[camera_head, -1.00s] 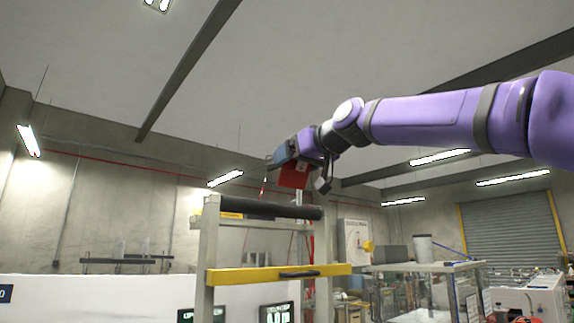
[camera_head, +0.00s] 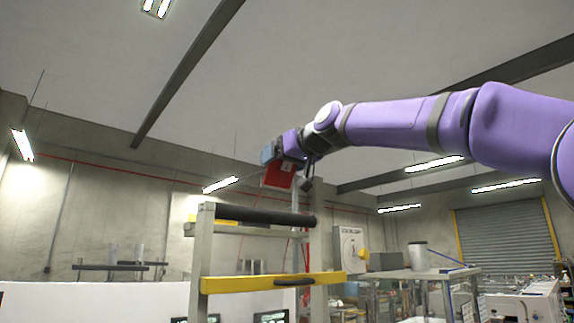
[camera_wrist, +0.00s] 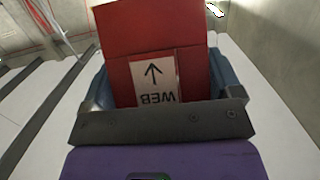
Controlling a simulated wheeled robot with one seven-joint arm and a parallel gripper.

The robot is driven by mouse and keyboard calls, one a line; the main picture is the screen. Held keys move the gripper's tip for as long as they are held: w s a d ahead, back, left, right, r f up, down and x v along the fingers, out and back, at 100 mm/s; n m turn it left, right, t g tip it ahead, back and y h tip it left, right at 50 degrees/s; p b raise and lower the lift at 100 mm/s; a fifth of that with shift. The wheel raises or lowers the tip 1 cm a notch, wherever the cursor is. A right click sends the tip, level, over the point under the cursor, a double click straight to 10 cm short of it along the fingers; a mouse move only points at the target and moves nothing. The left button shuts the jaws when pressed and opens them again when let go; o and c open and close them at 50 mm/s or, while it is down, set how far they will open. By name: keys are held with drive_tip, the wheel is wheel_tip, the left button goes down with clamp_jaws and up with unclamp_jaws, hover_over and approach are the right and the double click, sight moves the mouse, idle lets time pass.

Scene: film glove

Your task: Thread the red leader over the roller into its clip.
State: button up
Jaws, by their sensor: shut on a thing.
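The red leader (camera_head: 279,175) is held in my gripper (camera_head: 272,155), above the dark roller (camera_head: 265,215) and apart from it. In the wrist view the leader (camera_wrist: 115,50) is a red sheet with a white label showing an arrow and "WEB", between the blue fingers of my gripper (camera_wrist: 155,95). The roller lies across the top of a grey frame. A dark clip-like piece (camera_head: 294,281) sits on the yellow bar (camera_head: 240,284) below the roller; I take it for the clip. How the leader runs behind the gripper is hidden.
The grey frame post (camera_head: 204,250) stands at the left of the roller. A glass-sided stand (camera_head: 420,274) with a cylinder and boxes is at the right. A white panel (camera_head: 90,300) fills the lower left.

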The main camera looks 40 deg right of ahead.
drive_tip(key=shift+w+a+r, duration=0.1)
drive_tip(key=shift+w+r, duration=0.35)
drive_tip(key=shift+w, duration=0.2)
drive_tip(key=shift+w+r, duration=0.4)
drive_tip(key=shift+w, duration=0.2)
drive_tip(key=shift+w+d+f+g, duration=0.5)
drive_tip(key=shift+w+d+g, duration=0.35)
drive_tip(key=shift+w, duration=2.1)
drive_tip(key=shift+w+d+f+g, duration=0.6)
drive_tip(key=shift+w+g, duration=0.4)
drive_tip(key=shift+w, duration=1.9)
drive_tip(key=shift+w+d+f+g, duration=0.45)
drive_tip(key=shift+w+d+g, duration=0.45)
drive_tip(key=shift+w, duration=2.05)
drive_tip(key=shift+a, duration=0.1)
drive_tip(key=shift+f, duration=0.9)
drive_tip(key=shift+f, duration=1)
drive_tip(key=shift+f, duration=0.25)
drive_tip(key=shift+f, duration=0.9)
